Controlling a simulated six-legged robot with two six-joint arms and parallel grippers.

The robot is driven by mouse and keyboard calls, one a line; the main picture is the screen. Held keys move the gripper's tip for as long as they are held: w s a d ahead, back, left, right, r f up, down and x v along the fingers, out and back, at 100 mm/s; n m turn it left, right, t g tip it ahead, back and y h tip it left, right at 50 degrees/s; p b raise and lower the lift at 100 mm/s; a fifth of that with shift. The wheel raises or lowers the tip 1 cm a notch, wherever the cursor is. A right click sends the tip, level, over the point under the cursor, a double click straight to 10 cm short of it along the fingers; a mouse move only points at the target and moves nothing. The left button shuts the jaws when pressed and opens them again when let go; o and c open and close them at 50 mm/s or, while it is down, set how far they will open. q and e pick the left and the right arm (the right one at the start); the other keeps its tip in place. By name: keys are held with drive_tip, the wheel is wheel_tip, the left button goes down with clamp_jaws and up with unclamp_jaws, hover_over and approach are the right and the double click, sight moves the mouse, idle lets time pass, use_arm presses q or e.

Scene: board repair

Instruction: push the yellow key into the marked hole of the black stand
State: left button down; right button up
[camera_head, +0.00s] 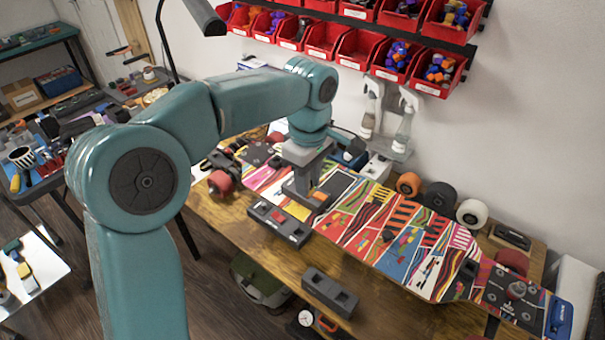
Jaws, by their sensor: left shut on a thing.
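My left gripper (304,192) reaches down over the colourful skateboard deck. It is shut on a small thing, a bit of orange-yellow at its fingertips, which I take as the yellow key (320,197). The fingers hide most of it. A black stand (292,232) with holes lies on the wooden table just in front of the gripper, with a small red mark on its top. A second dark block with recesses (328,290) lies nearer the table's front edge. I cannot clearly tell which hole is marked. The key appears apart from both blocks. My right gripper is not in view.
The patterned deck (400,235) runs across the wooden table (385,312). Wheels (408,183) stand behind it, and a red wheel (220,183) is at the left. Bare table lies between the two dark blocks.

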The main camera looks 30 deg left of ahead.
use_arm(q)
drive_tip(key=s+d+b, duration=0.1)
drive_tip(key=s+d, duration=0.2)
drive_tip(key=d, duration=0.2)
drive_tip(key=shift+s+d+b, duration=0.15)
drive_tip(key=shift+d+b, duration=0.15)
drive_tip(key=shift+b, duration=0.1)
drive_tip(key=shift+f+b, duration=8.65)
drive_tip(key=shift+f, duration=3)
drive_tip(key=shift+f+b, duration=0.95)
drive_tip(key=shift+f, duration=0.25)
